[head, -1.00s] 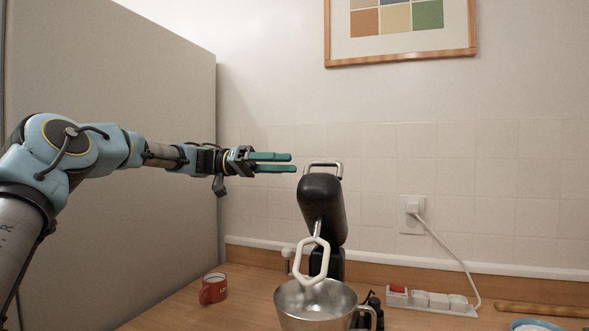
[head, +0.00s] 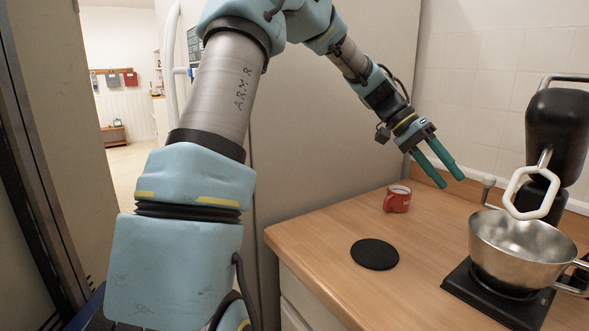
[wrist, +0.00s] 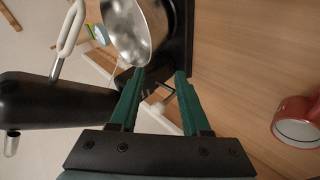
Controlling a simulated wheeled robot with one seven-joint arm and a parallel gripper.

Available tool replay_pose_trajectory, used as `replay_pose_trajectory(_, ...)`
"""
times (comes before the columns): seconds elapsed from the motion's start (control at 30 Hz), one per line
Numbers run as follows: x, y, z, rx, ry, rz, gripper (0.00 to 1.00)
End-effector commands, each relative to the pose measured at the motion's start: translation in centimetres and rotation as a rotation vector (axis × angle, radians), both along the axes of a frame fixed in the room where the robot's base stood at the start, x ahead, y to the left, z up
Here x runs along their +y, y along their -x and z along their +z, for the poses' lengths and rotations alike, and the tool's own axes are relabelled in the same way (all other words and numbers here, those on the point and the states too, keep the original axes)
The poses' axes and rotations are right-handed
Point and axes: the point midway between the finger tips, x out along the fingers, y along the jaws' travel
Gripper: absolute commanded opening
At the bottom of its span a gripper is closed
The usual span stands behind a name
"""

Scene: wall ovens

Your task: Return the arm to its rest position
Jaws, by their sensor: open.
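My gripper (head: 451,172) is open and empty, with two green fingers pointing down and to the right in the head view. It hangs in the air above the back of the wooden counter, between the red mug and the mixer. In the wrist view the two fingers (wrist: 160,75) are spread apart with nothing held between them. My arm is raised and reaches from the left over to the right, in front of the grey panel.
A red mug (head: 397,199) and a black round mat (head: 375,254) are on the counter (head: 330,240). A black stand mixer (head: 558,135) with a white beater stands over a metal bowl (head: 520,245) at right. An open doorway shows at far left.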

Motion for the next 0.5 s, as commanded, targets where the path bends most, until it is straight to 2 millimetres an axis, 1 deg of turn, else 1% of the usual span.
replay_pose_trajectory(0.03, 3.1, -0.4, -2.2, -0.031, -0.108, 0.081, 0.47)
replay_pose_trajectory(0.07, 5.0, -0.7, -3.3, -0.050, -0.165, 0.130, 0.47)
replay_pose_trajectory(0.1, 7.6, -1.0, -4.8, -0.072, -0.239, 0.196, 0.47)
replay_pose_trajectory(0.17, 11.5, -1.3, -6.6, -0.106, -0.340, 0.294, 0.47)
replay_pose_trajectory(0.2, 14.3, -1.4, -7.6, -0.130, -0.401, 0.361, 0.47)
replay_pose_trajectory(0.27, 18.5, -1.2, -8.9, -0.161, -0.485, 0.461, 0.47)
replay_pose_trajectory(0.3, 21.3, -0.9, -9.6, -0.182, -0.536, 0.528, 0.47)
replay_pose_trajectory(0.37, 25.3, -0.2, -10.5, -0.211, -0.600, 0.626, 0.47)
replay_pose_trajectory(0.4, 27.8, 0.4, -10.9, -0.226, -0.638, 0.687, 0.47)
replay_pose_trajectory(0.5, 32.9, 2.3, -11.8, -0.257, -0.703, 0.824, 0.47)
